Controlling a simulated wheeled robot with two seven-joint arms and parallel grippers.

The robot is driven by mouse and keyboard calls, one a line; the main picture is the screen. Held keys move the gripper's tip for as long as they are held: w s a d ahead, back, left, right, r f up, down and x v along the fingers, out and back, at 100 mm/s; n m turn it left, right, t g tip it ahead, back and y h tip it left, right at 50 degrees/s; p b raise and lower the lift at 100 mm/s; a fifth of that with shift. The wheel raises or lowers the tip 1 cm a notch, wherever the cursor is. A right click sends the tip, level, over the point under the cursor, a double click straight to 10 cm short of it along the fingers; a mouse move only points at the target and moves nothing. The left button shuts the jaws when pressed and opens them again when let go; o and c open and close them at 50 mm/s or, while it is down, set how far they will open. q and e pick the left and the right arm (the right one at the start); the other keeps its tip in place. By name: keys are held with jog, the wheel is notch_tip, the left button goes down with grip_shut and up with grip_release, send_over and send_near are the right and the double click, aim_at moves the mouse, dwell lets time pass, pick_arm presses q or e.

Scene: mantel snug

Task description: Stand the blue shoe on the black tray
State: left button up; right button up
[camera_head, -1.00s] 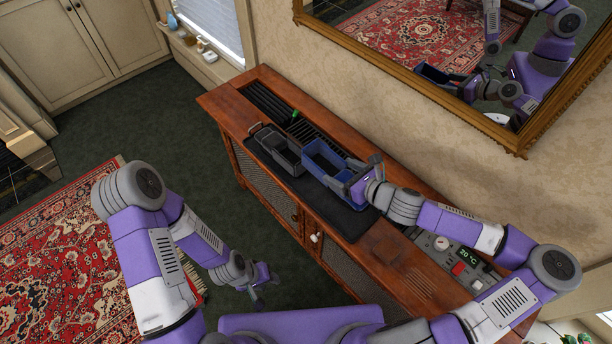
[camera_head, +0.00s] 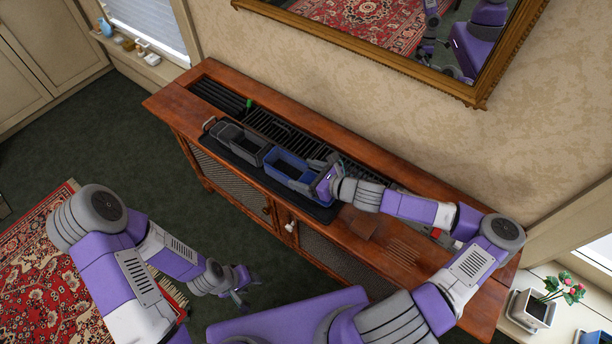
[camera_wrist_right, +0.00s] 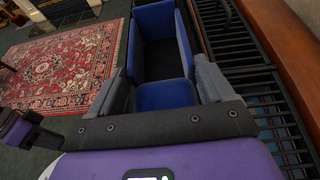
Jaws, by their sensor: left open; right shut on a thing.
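The blue shoe (camera_head: 287,166) is an open-topped, box-shaped blue holder with a dark inside, over the right part of the black tray (camera_head: 322,212). It looks upright; I cannot tell whether its base touches the tray. My right gripper (camera_head: 319,171) is shut on its right end. In the right wrist view the shoe (camera_wrist_right: 148,22) stretches away between the fingers of the gripper (camera_wrist_right: 165,88). My left gripper (camera_head: 240,291) is open and empty, low in front of the cabinet and away from the tray.
A grey open box (camera_head: 242,140) stands on the tray, left of the blue shoe. Black slatted grilles (camera_head: 285,133) run behind it in the wooden cabinet top (camera_head: 165,100). A framed mirror (camera_head: 400,50) hangs on the wall behind. A potted plant (camera_head: 533,308) stands at the right.

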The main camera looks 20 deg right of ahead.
jog(key=o, duration=1.4)
jog(key=shift+f, duration=0.15)
jog(key=shift+c, duration=0.2)
jog(key=shift+d, duration=0.1)
jog(key=p+v, duration=0.4)
jog(key=v, duration=0.8)
